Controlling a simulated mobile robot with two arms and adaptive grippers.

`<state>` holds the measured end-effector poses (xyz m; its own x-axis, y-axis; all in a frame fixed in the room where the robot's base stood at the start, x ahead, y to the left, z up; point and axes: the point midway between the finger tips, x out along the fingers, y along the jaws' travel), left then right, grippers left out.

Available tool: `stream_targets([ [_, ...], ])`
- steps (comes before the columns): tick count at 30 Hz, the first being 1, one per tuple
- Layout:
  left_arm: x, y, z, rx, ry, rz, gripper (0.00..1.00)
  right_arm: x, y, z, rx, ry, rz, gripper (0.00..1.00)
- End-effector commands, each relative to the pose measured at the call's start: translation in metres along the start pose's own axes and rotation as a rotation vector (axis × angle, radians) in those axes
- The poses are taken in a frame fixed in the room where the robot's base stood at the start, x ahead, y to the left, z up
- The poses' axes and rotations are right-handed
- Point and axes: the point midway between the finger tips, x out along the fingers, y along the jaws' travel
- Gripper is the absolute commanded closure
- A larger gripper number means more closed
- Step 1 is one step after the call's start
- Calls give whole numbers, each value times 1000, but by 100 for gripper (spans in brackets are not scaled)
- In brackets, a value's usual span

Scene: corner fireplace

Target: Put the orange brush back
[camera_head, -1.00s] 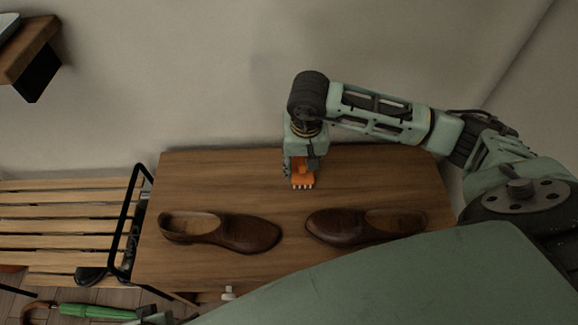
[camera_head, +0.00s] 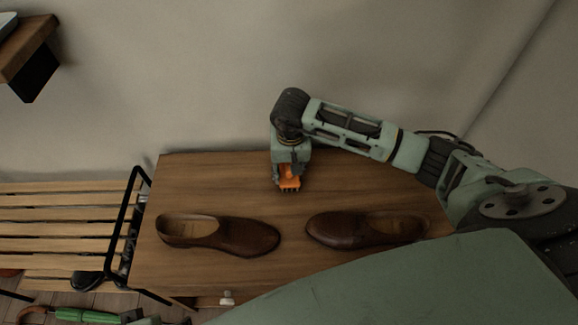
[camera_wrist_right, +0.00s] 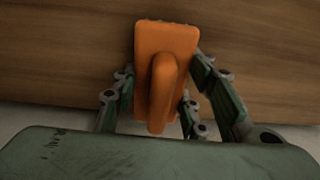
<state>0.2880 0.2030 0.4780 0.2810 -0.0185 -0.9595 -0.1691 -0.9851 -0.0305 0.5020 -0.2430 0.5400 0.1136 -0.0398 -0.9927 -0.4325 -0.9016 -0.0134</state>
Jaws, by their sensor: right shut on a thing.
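The orange brush (camera_head: 288,184) is in my right gripper (camera_head: 289,178), over the back middle of the wooden table top. In the right wrist view the brush (camera_wrist_right: 166,42) shows its flat orange back and raised handle, with the fingers of the right gripper (camera_wrist_right: 160,98) shut on the handle from both sides. A little of its bristle edge shows at the top. I cannot tell whether the brush touches the wood. My left gripper is not in view.
Two brown shoes, a left one (camera_head: 232,238) and a right one (camera_head: 340,229), stand on the table (camera_head: 200,180) in front of the brush. A slatted rack (camera_head: 60,217) with a black frame adjoins at left. A green umbrella (camera_head: 80,315) lies low left. The wall is close behind.

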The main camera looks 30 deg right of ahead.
Motion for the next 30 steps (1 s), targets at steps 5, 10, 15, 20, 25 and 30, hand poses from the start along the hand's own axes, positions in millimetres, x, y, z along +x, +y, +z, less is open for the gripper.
stream_targets([
  [5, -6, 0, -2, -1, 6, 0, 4, 2, 0, 0, 0, 0, -1, 100],
  [10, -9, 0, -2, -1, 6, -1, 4, 2, 0, 0, 0, 0, 0, 52],
  [15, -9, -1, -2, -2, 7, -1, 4, 2, 0, 0, 0, 0, 0, 41],
  [20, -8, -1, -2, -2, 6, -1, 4, 2, 0, 0, 0, 0, 0, 41],
  [25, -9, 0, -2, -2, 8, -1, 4, 0, 0, 0, 0, 0, 0, 41],
  [30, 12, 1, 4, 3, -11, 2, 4, -21, -1, -2, -1, 4, -3, 41],
])
